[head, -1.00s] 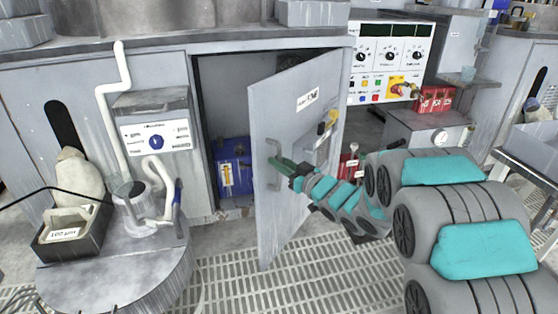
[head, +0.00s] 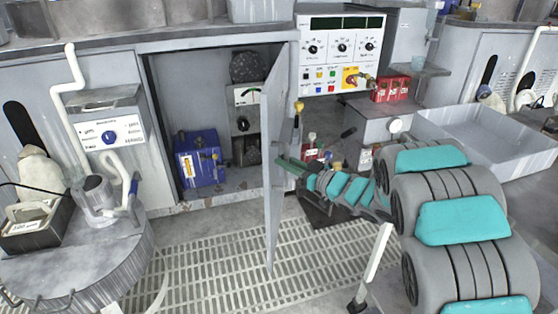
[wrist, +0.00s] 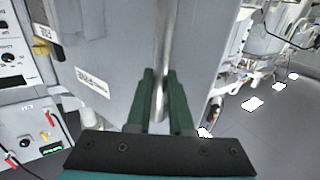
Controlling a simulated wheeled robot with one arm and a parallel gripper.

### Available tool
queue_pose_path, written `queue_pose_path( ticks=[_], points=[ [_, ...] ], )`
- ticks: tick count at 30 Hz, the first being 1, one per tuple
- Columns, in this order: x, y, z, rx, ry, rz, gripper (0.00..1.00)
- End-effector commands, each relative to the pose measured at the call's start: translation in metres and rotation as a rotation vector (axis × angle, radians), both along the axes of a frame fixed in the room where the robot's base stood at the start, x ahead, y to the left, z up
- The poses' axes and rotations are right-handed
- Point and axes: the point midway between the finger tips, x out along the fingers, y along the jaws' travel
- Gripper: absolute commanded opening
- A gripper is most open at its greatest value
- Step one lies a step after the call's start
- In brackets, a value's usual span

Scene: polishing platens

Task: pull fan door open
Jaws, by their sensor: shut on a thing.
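The fan door (head: 271,150) is a grey metal panel, swung well out from its cabinet and seen nearly edge-on in the head view. Its face fills the middle of the wrist view (wrist: 115,50), with a white label on it. My gripper (head: 284,163) is at the door's free edge side, with green fingers. In the wrist view the green fingers (wrist: 160,95) are shut around the upright metal door handle (wrist: 160,60). The handle is mostly hidden by the fingers in the head view. Inside the open cabinet (head: 210,80) is a blue unit (head: 199,158).
A control panel (head: 341,54) is right of the doorway, with red boxes (head: 391,89) beside it. A round metal platen table (head: 75,262) stands at the lower left. A grey tray (head: 480,140) is at the right. Floor grating (head: 205,275) lies clear in front of the cabinet.

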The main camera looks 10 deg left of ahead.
Motion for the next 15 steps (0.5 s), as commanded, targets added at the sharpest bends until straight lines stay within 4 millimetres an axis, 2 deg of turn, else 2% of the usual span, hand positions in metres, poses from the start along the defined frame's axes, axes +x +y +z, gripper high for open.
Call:
queue_pose_path(
  ticks=[6,15],
  points=[
    [0.0059,-0.0095,0.0013,0.003,0.0,0.015,0.0],
    [0.0065,-0.0108,0.0016,0.004,-0.001,0.021,0.0]
  ],
)
